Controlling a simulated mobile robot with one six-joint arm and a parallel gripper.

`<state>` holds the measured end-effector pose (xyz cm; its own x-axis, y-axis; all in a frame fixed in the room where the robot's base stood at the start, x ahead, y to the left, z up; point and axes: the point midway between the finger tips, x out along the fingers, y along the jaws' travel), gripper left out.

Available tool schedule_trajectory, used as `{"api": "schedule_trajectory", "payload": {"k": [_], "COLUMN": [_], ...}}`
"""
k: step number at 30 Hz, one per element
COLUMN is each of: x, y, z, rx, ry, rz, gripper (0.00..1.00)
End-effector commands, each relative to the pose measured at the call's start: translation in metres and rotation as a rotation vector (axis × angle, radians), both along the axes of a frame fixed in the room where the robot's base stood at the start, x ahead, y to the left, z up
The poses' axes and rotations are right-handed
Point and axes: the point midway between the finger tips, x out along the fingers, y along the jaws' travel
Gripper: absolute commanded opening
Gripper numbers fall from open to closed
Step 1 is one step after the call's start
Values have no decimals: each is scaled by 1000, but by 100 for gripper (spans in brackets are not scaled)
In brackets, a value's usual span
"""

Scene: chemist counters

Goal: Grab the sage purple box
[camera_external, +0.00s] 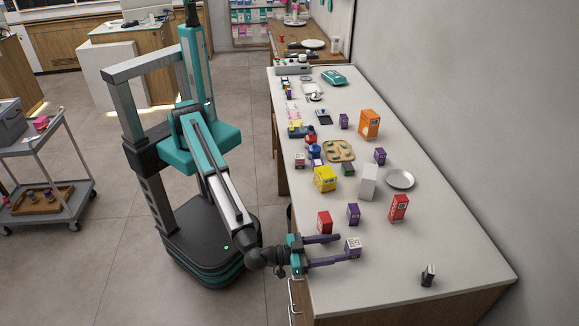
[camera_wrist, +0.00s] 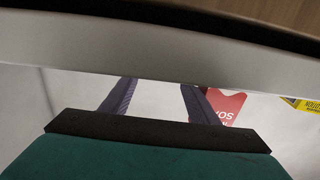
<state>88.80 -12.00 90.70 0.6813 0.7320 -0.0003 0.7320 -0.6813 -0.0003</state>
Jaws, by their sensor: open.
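A red box (camera_external: 325,222) stands close beside the upper finger and shows in the wrist view (camera_wrist: 225,106). Another purple box (camera_external: 353,213) and a red box (camera_external: 399,207) stand behind. A yellow box (camera_external: 325,179) is farther back.

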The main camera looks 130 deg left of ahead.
Motion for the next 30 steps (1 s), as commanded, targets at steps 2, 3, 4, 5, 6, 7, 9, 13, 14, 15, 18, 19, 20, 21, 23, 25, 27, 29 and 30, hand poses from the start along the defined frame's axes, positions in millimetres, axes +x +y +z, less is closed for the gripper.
{"api": "schedule_trajectory", "payload": {"k": [2,3,4,5,6,7,9,13,14,15,18,19,20,21,23,25,27,29,30], "x": [0,0,0,0,0,0,2,8,10,13,21,23,26,29,32,34,35,35,35], "y": [0,0,0,0,0,0,2,9,11,14,22,24,27,30,34,37,38,38,38], "z": [0,0,0,0,0,0,1,2,2,3,3,3,3,3,2,1,0,0,0], "rx": [0,0,0,0,0,0,0,0,0,0,0,1,1,1,1,1,1,1,1], "ry": [0,0,0,0,0,0,0,0,0,0,0,-1,-1,-1,0,0,-1,-1,-1], "rz": [0,0,0,0,0,0,1,2,3,3,2,2,2,3,2,1,0,0,0], "gripper": [55,55,55,55,55,55,55,55,55,55,55,55,55,55,55,55,55,55,55]}}
